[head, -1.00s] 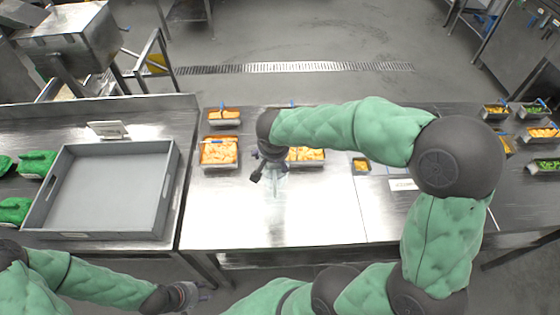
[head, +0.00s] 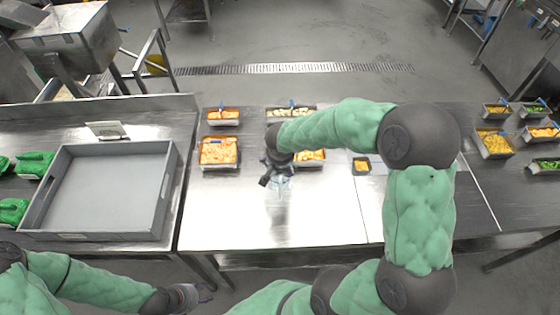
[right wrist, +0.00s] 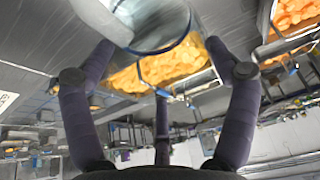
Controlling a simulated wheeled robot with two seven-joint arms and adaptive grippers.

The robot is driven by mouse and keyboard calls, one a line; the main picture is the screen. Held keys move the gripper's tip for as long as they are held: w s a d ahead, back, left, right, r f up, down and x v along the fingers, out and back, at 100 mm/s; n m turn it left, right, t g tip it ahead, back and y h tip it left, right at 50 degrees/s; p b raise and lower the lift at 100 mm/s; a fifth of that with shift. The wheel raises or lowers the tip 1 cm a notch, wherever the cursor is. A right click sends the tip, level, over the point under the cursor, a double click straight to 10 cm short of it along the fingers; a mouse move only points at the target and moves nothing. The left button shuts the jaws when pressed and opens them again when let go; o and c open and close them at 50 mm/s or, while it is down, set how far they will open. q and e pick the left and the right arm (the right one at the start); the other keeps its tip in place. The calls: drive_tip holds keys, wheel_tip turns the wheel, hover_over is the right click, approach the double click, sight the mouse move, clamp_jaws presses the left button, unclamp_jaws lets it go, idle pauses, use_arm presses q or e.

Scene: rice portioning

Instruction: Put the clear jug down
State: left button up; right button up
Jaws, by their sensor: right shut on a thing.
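The clear jug (head: 282,188) shows as a pale see-through shape at the end of my right arm, over the steel table in the head view. In the right wrist view the clear jug (right wrist: 158,25) is between the fingers, with its round rim visible. My right gripper (head: 272,177) is shut on it. Whether the jug's base touches the table cannot be told. My left gripper (head: 192,297) is low at the left, in front of the table and away from the jug; its fingers are too small to read.
The steel table (head: 225,215) is clear in front of the jug. Food trays, including an orange-filled one (head: 218,165), stand behind it. A small yellow-filled tray (head: 361,167) is to the right. A large grey crate (head: 60,235) sits at the left.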

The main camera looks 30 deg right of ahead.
drive_tip(key=shift+f, duration=0.1)
drive_tip(key=o, duration=1.4)
drive_tip(key=shift+c, duration=0.2)
